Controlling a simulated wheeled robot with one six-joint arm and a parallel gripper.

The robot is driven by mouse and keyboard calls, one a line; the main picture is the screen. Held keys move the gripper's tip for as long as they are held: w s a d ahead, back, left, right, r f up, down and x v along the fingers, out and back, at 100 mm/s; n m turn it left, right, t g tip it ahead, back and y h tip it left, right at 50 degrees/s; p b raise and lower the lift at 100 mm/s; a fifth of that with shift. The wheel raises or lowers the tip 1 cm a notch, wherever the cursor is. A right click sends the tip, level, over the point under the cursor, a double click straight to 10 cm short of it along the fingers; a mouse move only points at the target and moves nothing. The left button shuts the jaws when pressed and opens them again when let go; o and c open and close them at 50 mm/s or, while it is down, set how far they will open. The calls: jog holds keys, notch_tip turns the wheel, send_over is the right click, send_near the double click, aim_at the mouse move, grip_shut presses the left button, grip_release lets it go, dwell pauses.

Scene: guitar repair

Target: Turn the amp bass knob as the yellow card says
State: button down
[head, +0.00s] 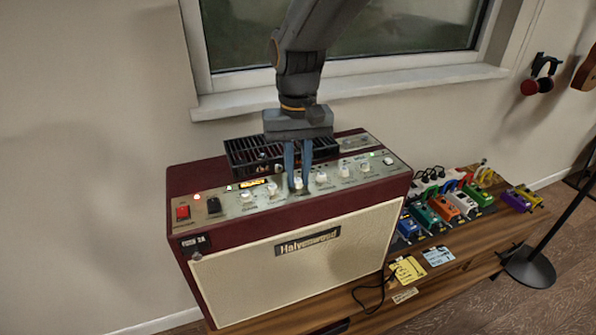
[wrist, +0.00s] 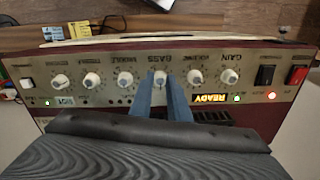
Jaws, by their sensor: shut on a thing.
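The maroon amp (head: 322,250) with a cream front stands on the wooden cabinet, its control panel on top. My gripper (head: 298,180) reaches straight down to the panel, with its two blue-grey fingers around the white bass knob (head: 298,184). In the wrist view, where the panel appears upside down, the bass knob (wrist: 160,78) sits between my fingertips beside the BASS label. The fingers partly hide the knob, and I cannot tell its pointer's angle. The yellow card (head: 407,271) lies on the cabinet right of the amp; its writing is too small to read.
Other white knobs stand close on both sides, such as the middle knob (head: 321,177). Red (head: 182,212) and black (head: 213,205) switches are at the panel's left end. A black vented unit (head: 250,157) sits behind the panel. Coloured pedals and a blue card (head: 438,256) lie to the right.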

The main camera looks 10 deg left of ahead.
jog(key=n+p, duration=0.1)
jog(key=n, duration=0.3)
jog(key=shift+r, duration=0.1)
jog(key=n+p, duration=0.1)
jog(key=n, duration=0.3)
jog(key=shift+n, duration=0.4)
jog(key=n+p, duration=0.1)
jog(key=n, duration=0.3)
jog(key=shift+n, duration=2)
jog(key=shift+w, duration=0.1)
jog(key=c, duration=1.7)
grip_release()
jog(key=shift+o, duration=0.2)
